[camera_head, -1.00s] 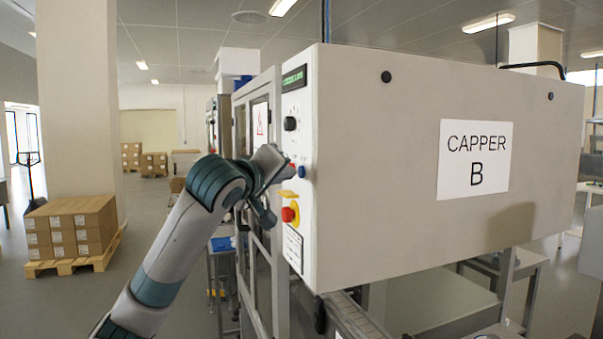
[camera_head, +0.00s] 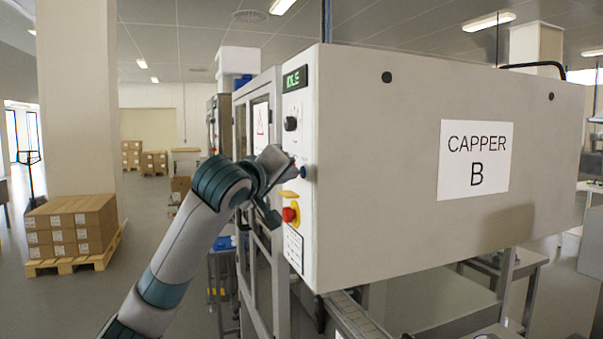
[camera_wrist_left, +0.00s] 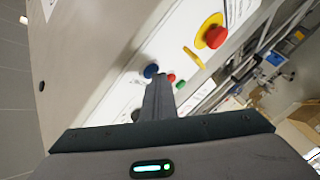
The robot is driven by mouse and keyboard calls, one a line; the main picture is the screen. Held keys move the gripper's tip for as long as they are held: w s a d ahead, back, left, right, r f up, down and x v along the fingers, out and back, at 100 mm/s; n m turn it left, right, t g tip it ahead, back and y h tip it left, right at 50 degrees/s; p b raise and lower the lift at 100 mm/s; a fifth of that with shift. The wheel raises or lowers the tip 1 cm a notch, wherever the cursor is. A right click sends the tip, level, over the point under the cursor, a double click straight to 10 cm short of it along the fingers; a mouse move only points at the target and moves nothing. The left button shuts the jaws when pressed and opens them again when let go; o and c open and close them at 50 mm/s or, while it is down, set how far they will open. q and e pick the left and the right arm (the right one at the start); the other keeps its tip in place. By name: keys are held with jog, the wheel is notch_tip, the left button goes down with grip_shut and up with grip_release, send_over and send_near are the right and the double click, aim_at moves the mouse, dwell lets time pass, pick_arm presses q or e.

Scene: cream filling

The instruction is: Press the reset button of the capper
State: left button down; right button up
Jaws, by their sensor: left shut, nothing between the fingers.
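The capper (camera_head: 400,220) is a large white machine with a sign reading CAPPER B. Its control panel (camera_head: 294,245) is on the narrow left face, with a lit display (camera_head: 294,78) reading IDLE. A blue button (camera_head: 303,172) sits midway down; it also shows in the left wrist view (camera_wrist_left: 151,71) beside a red button (camera_wrist_left: 171,78) and a green button (camera_wrist_left: 180,86). No label names the reset button readably. My left gripper (camera_head: 290,168), shut and empty, points at this row. In the left wrist view its fingertips (camera_wrist_left: 161,77) lie between blue and red; contact cannot be told.
A red emergency stop on a yellow base (camera_head: 289,214) is just below the gripper, with a yellow tab (camera_head: 288,194) above it. A black knob (camera_head: 290,124) is higher up. A pallet of boxes (camera_head: 70,235) stands at the left, on open floor.

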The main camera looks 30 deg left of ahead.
pick_arm(q)
jog(key=shift+s+a, duration=0.2)
jog(key=shift+s, duration=0.05)
dwell(0.4)
jog(key=s+a+b, duration=0.1)
jog(key=s+a, duration=0.3)
jog(key=shift+s, duration=0.4)
jog(key=shift+a+f, duration=0.1)
dwell(0.4)
